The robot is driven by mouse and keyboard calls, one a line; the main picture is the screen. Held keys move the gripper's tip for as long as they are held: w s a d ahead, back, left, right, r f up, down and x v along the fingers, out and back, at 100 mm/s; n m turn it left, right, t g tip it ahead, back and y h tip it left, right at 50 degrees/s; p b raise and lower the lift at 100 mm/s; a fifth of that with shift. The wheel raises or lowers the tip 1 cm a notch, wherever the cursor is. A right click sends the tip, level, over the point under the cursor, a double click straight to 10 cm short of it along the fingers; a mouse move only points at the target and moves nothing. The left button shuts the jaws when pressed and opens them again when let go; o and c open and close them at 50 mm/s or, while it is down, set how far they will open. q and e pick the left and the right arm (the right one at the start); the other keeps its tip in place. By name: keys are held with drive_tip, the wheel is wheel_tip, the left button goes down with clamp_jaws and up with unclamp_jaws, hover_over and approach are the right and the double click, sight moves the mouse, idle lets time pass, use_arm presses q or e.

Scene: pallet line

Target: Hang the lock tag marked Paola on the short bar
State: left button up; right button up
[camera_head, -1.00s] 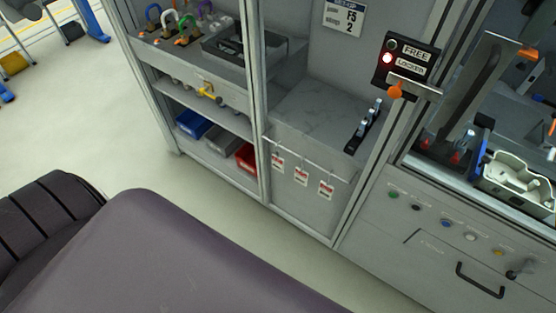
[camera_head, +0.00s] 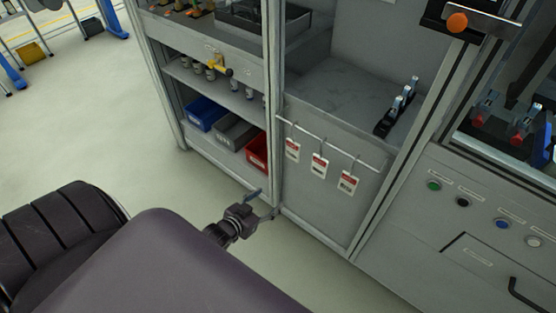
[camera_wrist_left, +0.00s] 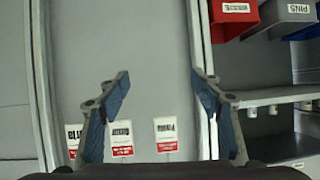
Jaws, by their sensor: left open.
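Three white lock tags with red bands, the left tag (camera_head: 292,151), middle tag (camera_head: 319,167) and right tag (camera_head: 347,183), hang from a thin rail (camera_head: 333,148) on the grey cabinet front. In the left wrist view they show upside down as tags (camera_wrist_left: 73,139), (camera_wrist_left: 121,138) and (camera_wrist_left: 166,135). I cannot tell surely which is marked Paola. My left gripper (camera_head: 261,205) is open and empty, below and left of the tags. Its blue fingers (camera_wrist_left: 162,88) stand apart in the wrist view. I cannot tell which bar is the short bar. My right gripper is out of view.
Blue (camera_head: 204,113), grey (camera_head: 236,132) and red (camera_head: 257,152) bins stand on the lower shelf. A cabinet post (camera_head: 276,100) stands between shelf and tags. A button panel (camera_head: 470,215) is at the right.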

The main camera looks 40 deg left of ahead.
use_arm(q)
drive_tip(key=w+r+t+b, duration=0.3)
drive_tip(key=w+r+b, duration=0.1)
drive_tip(key=w+r, duration=0.15)
drive_tip(key=t+h+b, duration=0.2)
approach(292, 147)
drive_tip(key=w, duration=0.3)
drive_tip(key=shift+y, duration=0.4)
drive_tip(key=w, duration=0.5)
drive_tip(key=w+d, duration=0.1)
drive_tip(key=w, duration=0.1)
drive_tip(key=shift+w+d+f+b, duration=0.1)
drive_tip(key=shift+w+f+b, duration=0.1)
drive_tip(key=shift+f+b, duration=0.2)
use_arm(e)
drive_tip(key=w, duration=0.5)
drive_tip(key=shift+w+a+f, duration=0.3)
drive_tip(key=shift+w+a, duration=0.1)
use_arm(q)
drive_tip(key=c, duration=1.4)
drive_tip(key=shift+r, duration=0.1)
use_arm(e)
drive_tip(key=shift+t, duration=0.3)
use_arm(q)
drive_tip(key=shift+r, duration=0.1)
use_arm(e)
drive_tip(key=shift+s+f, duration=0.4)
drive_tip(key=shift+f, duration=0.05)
